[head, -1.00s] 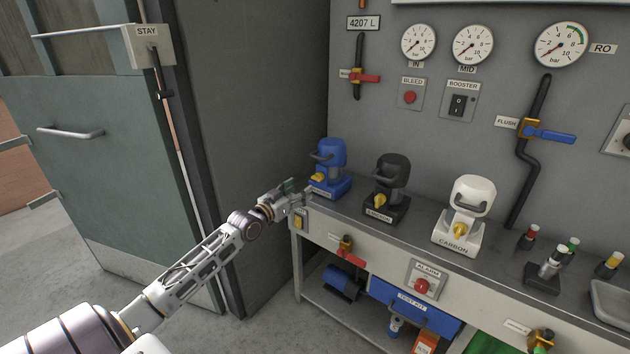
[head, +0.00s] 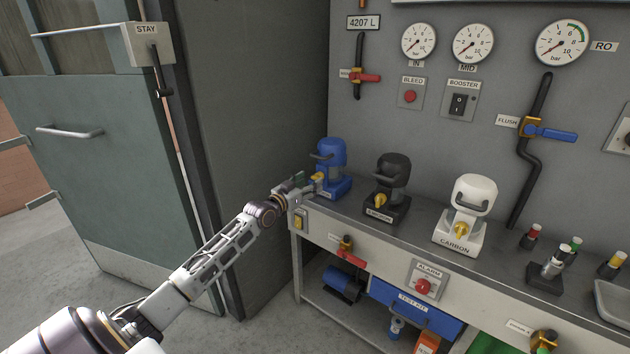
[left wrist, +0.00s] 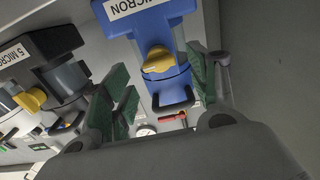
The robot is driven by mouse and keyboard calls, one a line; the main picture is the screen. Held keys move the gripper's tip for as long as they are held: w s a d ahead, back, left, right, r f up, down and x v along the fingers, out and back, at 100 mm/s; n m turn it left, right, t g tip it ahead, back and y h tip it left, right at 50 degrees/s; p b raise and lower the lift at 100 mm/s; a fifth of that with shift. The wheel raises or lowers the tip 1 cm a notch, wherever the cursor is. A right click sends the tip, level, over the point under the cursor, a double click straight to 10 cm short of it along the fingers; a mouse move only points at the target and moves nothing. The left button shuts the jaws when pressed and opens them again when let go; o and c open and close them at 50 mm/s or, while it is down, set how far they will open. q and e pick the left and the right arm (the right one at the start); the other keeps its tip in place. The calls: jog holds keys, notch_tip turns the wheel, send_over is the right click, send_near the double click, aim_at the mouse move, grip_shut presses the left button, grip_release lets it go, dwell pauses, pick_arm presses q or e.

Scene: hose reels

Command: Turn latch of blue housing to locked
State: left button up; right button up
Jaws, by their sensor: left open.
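The blue housing (head: 332,160) stands at the left end of the bench, with a yellow latch (head: 319,177) low on its front. My left gripper (head: 307,186) is right in front of it, reaching in from the left. In the left wrist view the blue housing (left wrist: 157,22) and its yellow latch (left wrist: 158,59) show between the open green-padded fingers of the gripper (left wrist: 160,85). The latch lies roughly crosswise in that view. I see no clear contact between fingers and latch. My right gripper is not in view.
A black housing (head: 390,175) and a white housing labelled CARBON (head: 471,207) stand to the right on the bench, each with a yellow latch. Small capped bottles (head: 532,233) stand farther right. A dark cabinet side (head: 255,110) rises left of the bench.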

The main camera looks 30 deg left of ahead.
aim_at(315, 178)
pick_arm(q)
jog(key=shift+w+d, duration=0.1)
jog(key=shift+w, duration=1.2)
jog(key=shift+w+d+b, duration=0.1)
jog(key=shift+w+b, duration=0.3)
jog(key=shift+w, duration=0.2)
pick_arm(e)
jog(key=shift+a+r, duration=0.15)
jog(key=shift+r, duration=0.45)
pick_arm(q)
jog(key=c, duration=1)
